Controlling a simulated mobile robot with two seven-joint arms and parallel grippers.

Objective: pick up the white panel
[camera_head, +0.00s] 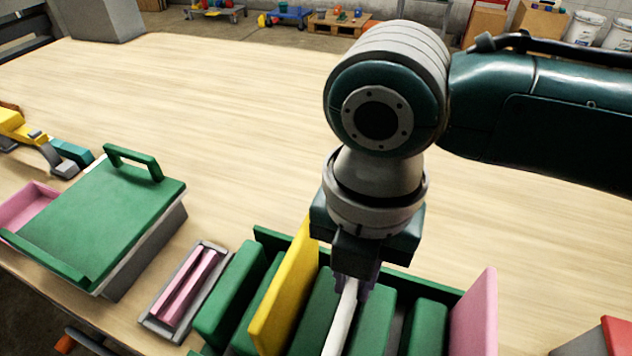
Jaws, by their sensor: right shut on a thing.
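The white panel (341,318) stands on edge in a green rack (268,236), between green blocks. My right gripper (352,285) reaches straight down over the rack and is shut on the top of the white panel. The panel's lower part is hidden between the blocks and by the picture's bottom edge. I cannot tell whether it is lifted clear of the rack's floor. My left gripper is not in view.
A yellow panel (285,290) stands left of the white one, a pink panel (476,315) at the rack's right end. Left are a grey tray with a pink piece (187,287) and a green-lidded box (105,215). The wooden table (200,100) behind is clear.

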